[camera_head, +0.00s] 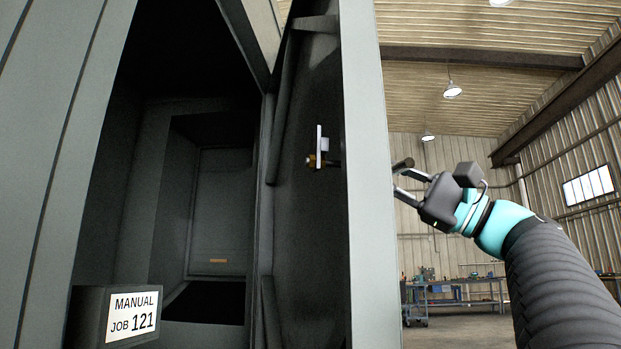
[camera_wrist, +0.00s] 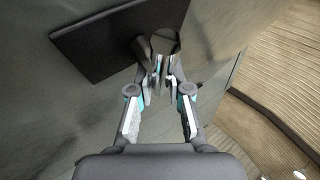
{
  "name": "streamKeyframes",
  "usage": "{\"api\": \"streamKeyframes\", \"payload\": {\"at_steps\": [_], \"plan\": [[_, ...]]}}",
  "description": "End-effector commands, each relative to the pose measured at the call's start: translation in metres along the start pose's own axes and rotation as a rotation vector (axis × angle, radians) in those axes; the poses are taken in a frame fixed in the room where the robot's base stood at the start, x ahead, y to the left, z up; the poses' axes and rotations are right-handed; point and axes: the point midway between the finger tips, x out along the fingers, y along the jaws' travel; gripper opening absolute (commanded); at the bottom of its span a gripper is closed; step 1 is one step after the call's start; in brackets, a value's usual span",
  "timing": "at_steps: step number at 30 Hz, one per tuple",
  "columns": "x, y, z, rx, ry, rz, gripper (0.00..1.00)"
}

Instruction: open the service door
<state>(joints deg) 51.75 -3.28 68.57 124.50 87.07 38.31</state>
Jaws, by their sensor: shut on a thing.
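The service door (camera_head: 367,180) stands swung open, seen nearly edge-on in the head view, with its dark inner face (camera_head: 312,230) turned toward the opening. A latch piece (camera_head: 320,148) sits on that inner face near the free edge. My gripper (camera_head: 399,178) is on the door's outer side, at the right. In the wrist view my gripper (camera_wrist: 166,78) is shut on a dark handle (camera_wrist: 142,48) beside a dark plate (camera_wrist: 105,40) on the door's outer face. The fingertips partly hide the handle.
The dark enclosure interior (camera_head: 215,220) is open to view left of the door. A box with a label reading MANUAL JOB 121 (camera_head: 133,316) sits at the lower left. A workbench (camera_head: 465,290) and a blue cart (camera_head: 415,302) stand far back right. The floor between looks clear.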

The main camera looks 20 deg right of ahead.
Motion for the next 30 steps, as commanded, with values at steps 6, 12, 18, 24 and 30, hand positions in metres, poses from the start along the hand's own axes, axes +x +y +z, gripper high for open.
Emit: {"api": "streamKeyframes", "payload": {"at_steps": [6, 12, 18, 24, 30], "plan": [[-0.027, -0.019, -0.017, -0.003, 0.003, 0.001, 0.00], [-0.031, -0.019, -0.018, -0.004, 0.000, 0.001, 0.00], [-0.031, -0.019, -0.018, -0.002, 0.000, 0.002, 0.23], [-0.029, -0.019, -0.017, -0.001, -0.002, 0.001, 0.27], [-0.033, -0.020, -0.017, -0.001, -0.002, 0.000, 0.27]]}}
